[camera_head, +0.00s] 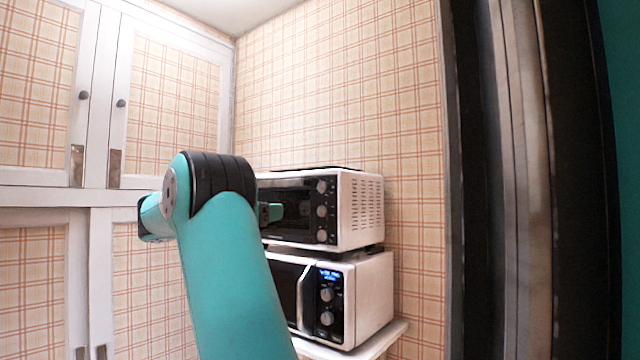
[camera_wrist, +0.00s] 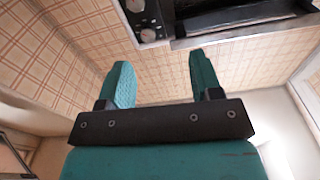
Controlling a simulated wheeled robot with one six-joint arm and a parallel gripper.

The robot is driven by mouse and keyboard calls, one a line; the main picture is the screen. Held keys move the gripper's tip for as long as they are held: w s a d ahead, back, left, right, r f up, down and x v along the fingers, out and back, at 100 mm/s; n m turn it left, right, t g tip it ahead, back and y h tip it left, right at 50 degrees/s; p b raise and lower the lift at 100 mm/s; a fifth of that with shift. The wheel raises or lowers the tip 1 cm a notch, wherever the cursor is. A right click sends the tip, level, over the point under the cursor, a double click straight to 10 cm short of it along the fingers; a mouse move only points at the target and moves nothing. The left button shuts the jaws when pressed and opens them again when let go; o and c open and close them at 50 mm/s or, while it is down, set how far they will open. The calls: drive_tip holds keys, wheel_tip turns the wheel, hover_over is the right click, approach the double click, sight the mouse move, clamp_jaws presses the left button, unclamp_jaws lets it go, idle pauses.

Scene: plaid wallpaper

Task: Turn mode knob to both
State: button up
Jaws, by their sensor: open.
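A toaster oven (camera_head: 360,205) with a white case and dark front stands on top of a microwave in the head view. Its right front strip carries three round knobs: top (camera_head: 321,186), middle (camera_head: 321,211) and bottom (camera_head: 321,236). Their labels are too small to read, so I cannot tell which is the mode knob. In the wrist view, part of a knobbed panel (camera_wrist: 140,20) shows at the top, beside a dark oven front. My gripper (camera_wrist: 160,60) is open and empty, its teal fingers apart and short of the panel. In the head view my arm hides most of it.
The microwave (camera_head: 370,295) below has a lit blue display, two knobs and a pale door handle. Both appliances rest above a white shelf (camera_head: 380,342). Plaid-panelled cabinets (camera_head: 170,95) stand at left. A dark upright frame (camera_head: 500,200) stands at right.

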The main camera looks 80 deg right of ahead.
drive_tip(key=s+a+n+p, duration=0.1)
drive_tip(key=s+a+p, duration=0.1)
drive_tip(key=s, duration=0.1)
drive_tip(key=p, duration=0.8)
approach(321, 212)
drive_tip(key=shift+y, duration=0.3)
drive_tip(key=x, duration=0.9)
drive_tip(key=shift+r, duration=0.4)
drive_tip(key=shift+s+d+f, duration=0.1)
drive_tip(key=shift+s+d, duration=0.05)
drive_tip(key=shift+d, duration=0.15)
